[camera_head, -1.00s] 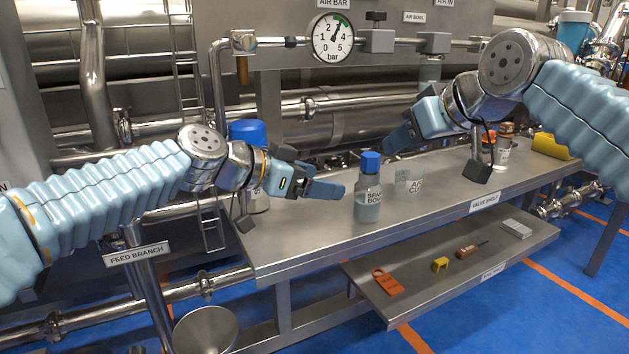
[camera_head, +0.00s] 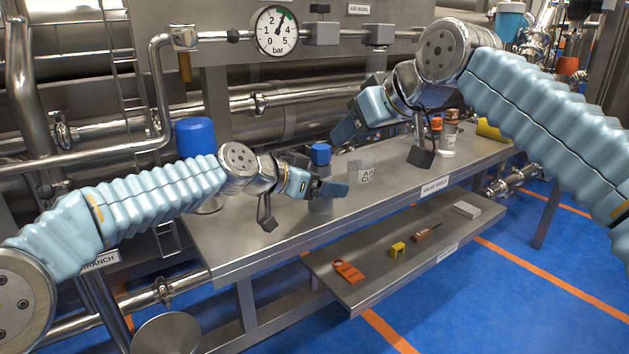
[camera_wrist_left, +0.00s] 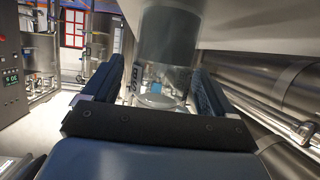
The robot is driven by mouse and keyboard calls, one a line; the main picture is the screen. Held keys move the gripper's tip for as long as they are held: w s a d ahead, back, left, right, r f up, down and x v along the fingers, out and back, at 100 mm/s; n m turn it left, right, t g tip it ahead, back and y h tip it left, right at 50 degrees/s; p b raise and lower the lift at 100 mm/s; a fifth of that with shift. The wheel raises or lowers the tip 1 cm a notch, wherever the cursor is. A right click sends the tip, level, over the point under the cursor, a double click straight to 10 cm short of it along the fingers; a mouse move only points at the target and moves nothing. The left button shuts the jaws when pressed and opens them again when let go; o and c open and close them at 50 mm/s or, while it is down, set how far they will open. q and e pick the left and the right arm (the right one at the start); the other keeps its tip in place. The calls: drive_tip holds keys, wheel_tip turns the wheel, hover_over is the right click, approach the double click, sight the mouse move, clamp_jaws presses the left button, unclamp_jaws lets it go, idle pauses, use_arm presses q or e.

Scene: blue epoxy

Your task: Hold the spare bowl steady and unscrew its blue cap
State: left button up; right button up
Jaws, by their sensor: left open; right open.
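The spare bowl (camera_head: 319,207), a clear jar with grey contents low down, stands on the steel bench. Its blue cap (camera_head: 320,153) is on top. My left gripper (camera_head: 337,189) is at the bowl's side and hides part of its middle. In the left wrist view the bowl (camera_wrist_left: 165,45) shows between the two spread fingers; I cannot tell whether either touches it. My right gripper (camera_head: 346,130) is up and to the right of the cap, apart from it, pointing down-left.
A clear cup (camera_head: 361,172) stands right of the bowl. Orange-capped containers (camera_head: 447,135) and a yellow object (camera_head: 490,130) are farther right. A blue-topped container (camera_head: 196,137) is behind my left arm. A lower shelf (camera_head: 375,278) holds several small items.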

use_arm(q)
drive_tip(key=c, duration=1.5)
idle(0.3)
